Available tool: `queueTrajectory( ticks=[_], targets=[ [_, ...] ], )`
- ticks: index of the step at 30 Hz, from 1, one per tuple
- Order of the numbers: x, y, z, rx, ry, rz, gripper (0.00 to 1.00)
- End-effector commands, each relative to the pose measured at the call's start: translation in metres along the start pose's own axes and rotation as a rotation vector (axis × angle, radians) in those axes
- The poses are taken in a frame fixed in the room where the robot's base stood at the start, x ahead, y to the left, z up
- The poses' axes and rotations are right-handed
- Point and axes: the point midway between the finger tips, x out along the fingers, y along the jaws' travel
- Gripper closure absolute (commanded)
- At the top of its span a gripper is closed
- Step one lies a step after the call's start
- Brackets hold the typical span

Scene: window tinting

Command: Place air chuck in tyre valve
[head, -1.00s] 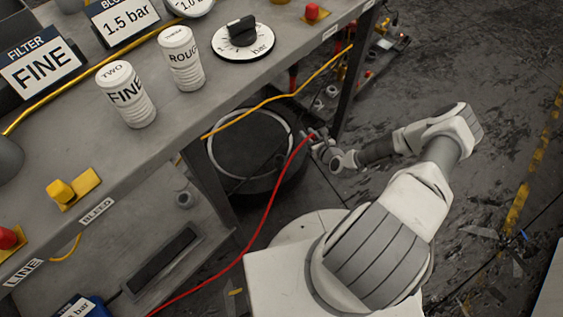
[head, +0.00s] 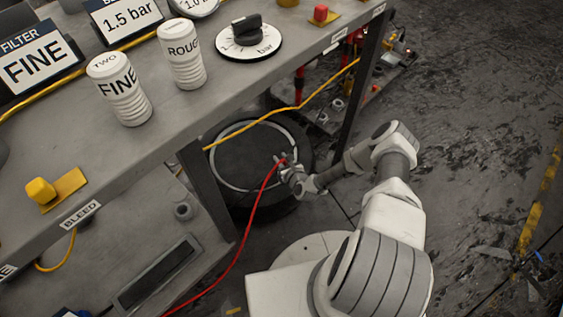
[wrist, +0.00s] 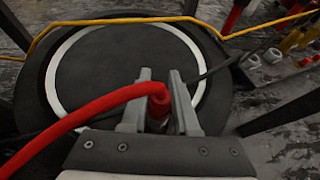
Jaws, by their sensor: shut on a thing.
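My gripper (head: 283,162) is under the bench, over the right part of the dark tyre (head: 240,200) with its pale ring. In the wrist view my gripper (wrist: 160,85) is shut on the red end of the air chuck (wrist: 159,105), which sits between the two grey fingers. A red hose (wrist: 85,115) runs from it to the lower left; the same hose shows in the head view (head: 247,225). The tyre (wrist: 75,125) lies beyond the fingertips in the wrist view. I cannot make out the tyre valve, nor whether the chuck touches anything.
The grey bench (head: 215,100) with two white filter cans and a dial (head: 248,42) stands above and left. Its dark leg (head: 208,190) is near the tyre. A yellow hose (head: 285,108) crosses above the tyre. Open floor (head: 470,130) lies to the right.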

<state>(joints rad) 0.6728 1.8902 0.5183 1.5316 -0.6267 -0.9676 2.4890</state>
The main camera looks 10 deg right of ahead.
Motion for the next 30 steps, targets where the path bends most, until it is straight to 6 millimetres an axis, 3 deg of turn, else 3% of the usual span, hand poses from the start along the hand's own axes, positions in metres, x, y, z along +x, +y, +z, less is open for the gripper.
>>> queueTrajectory(
  ticks=[1, 12, 13, 17, 30],
  targets=[
    [0.0037, -0.0001, -0.0072, -0.002, -0.001, 0.000, 1.00],
    [0.0045, -0.0008, -0.0090, 0.000, -0.001, -0.001, 1.00],
    [0.0044, -0.0007, -0.0090, 0.000, 0.000, -0.001, 0.68],
    [0.0044, -0.0007, -0.0087, 0.000, 0.000, -0.001, 0.45],
    [-0.0037, -0.0010, -0.0047, 0.001, 0.001, -0.001, 0.42]
  ],
)
